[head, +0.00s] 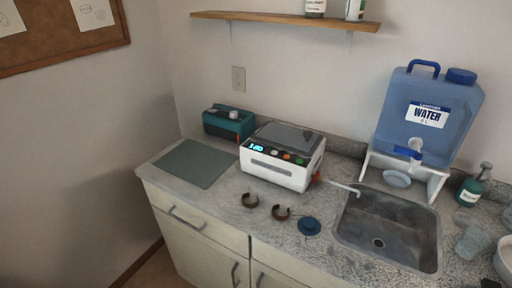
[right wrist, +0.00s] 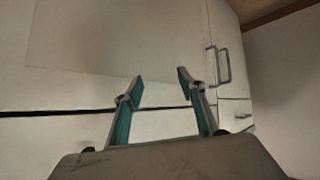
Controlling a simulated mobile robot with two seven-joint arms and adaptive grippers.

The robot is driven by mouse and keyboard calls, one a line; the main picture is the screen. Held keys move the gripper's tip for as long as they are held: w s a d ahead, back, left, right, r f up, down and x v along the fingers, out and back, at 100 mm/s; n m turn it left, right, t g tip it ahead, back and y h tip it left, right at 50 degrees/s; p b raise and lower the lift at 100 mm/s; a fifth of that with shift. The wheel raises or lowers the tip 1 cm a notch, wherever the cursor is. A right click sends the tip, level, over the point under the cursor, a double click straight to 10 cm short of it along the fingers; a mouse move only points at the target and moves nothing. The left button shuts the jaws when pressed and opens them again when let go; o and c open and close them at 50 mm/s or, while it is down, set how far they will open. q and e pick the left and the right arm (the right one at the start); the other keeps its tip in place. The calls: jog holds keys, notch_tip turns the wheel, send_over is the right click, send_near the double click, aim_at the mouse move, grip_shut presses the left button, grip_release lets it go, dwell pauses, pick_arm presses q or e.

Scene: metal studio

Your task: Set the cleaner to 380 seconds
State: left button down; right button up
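The cleaner (head: 281,157) is a white box with a grey lid on the counter, in the middle of the head view. Its front has a small lit cyan display (head: 256,147); the digits look like 180 but are too small to be sure. A row of small buttons (head: 287,156), among them an orange and a green one, sits right of the display. My right gripper (right wrist: 158,79) is open and empty in the right wrist view, facing cabinet fronts, away from the cleaner. My left gripper is in neither view.
A sink (head: 388,232) lies right of the cleaner, below a blue water container (head: 427,112) on a white stand. A teal device (head: 229,122) and a grey mat (head: 197,163) are to the left. Two small rings and a blue disc (head: 309,226) lie in front. A shelf (head: 285,19) hangs above.

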jog(key=shift+w+r, duration=0.1)
jog(key=shift+w, duration=0.1)
jog(key=shift+w+a, duration=0.1)
jog(key=shift+a, duration=0.2)
grip_shut()
jog(key=shift+s+d+f, duration=0.25)
jog(key=shift+s, duration=0.05)
jog(key=shift+w+r, duration=0.1)
jog(key=shift+r, duration=0.05)
jog(key=shift+a, duration=0.1)
